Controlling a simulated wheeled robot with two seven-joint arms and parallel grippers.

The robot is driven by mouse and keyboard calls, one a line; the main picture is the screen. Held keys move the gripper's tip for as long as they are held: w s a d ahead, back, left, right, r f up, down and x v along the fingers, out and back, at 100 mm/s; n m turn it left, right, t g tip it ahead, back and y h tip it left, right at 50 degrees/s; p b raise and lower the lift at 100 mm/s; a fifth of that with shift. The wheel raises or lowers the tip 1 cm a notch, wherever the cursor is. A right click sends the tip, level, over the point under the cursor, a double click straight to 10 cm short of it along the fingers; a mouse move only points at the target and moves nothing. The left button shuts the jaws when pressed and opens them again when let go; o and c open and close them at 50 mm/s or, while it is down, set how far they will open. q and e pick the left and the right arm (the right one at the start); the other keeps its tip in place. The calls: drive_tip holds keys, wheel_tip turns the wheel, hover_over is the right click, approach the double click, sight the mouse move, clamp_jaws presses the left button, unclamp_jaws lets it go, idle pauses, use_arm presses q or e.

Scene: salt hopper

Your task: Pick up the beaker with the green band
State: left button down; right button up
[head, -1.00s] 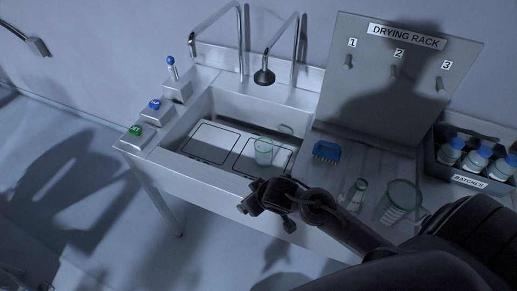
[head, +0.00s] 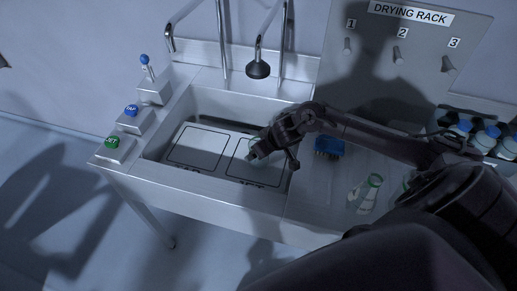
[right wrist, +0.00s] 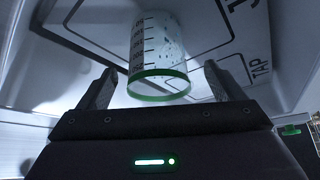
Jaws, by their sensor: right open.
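The clear beaker with the green band (right wrist: 158,50) and dark graduation marks is in the sink, on a white outlined panel. In the right wrist view it lies ahead of my right gripper (right wrist: 159,78), its green band near and between the open fingertips. I cannot tell whether the fingers touch it. In the head view my right gripper (head: 268,148) reaches over the sink's right part and hides most of the beaker. My left gripper is not in view.
The sink wall (head: 215,187) surrounds the panel. Taps (head: 258,68) hang above. A blue brush (head: 328,147), a flask (head: 368,195) and a partly hidden larger vessel stand on the right counter. The drying rack (head: 400,60) rises behind.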

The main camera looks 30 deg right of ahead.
drive_tip(key=x, duration=0.3)
drive_tip(key=shift+w+d+f, duration=0.15)
drive_tip(key=shift+w+f, duration=0.1)
drive_tip(key=shift+f, duration=0.1)
drive_tip(key=shift+w+f, duration=0.1)
drive_tip(key=shift+f, duration=0.2)
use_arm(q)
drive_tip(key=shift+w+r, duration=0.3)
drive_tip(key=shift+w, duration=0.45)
use_arm(e)
drive_tip(key=shift+r, duration=0.1)
drive_tip(key=c, duration=1.2)
